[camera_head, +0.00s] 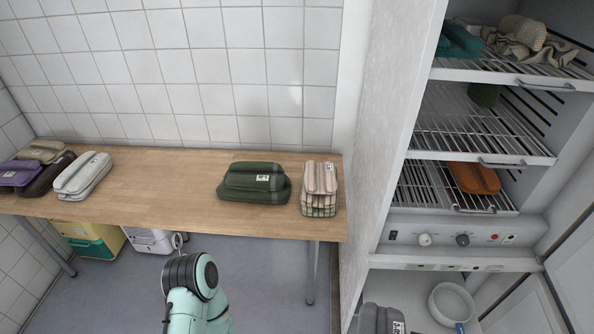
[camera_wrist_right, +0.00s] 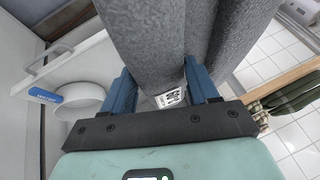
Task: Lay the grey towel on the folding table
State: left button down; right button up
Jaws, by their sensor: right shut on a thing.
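The grey towel (camera_wrist_right: 155,35) is a folded, dark grey bundle with a white tag. My right gripper (camera_wrist_right: 162,88) is shut on it, a blue finger on either side, in the right wrist view. The towel also shows at the bottom edge of the head view (camera_head: 376,319), right of the table and partly cut off. The folding table (camera_head: 150,203) has a wooden top and stands against the tiled wall. The towel is apart from it. A link of my left arm shows at the bottom of the head view, but its gripper is out of view.
On the table are a pale towel (camera_head: 83,176), purple and dark towels at the left end, a green towel (camera_head: 254,184) and a striped stack (camera_head: 319,188). Bare wood lies between the pale and green towels. A tall cabinet (camera_head: 385,120) with wire shelves stands at right.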

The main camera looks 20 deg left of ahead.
aim_at(158, 194)
jog(key=j+u, duration=0.15)
jog(key=j, duration=0.4)
jog(key=j+u, duration=0.2)
jog(key=j, duration=0.35)
jog(key=i+j+u, duration=0.15)
jog(key=j, duration=0.4)
jog(key=j+u, duration=0.15)
jog(key=j, duration=0.35)
jog(key=i+j+u, duration=0.15)
jog(key=j, duration=0.4)
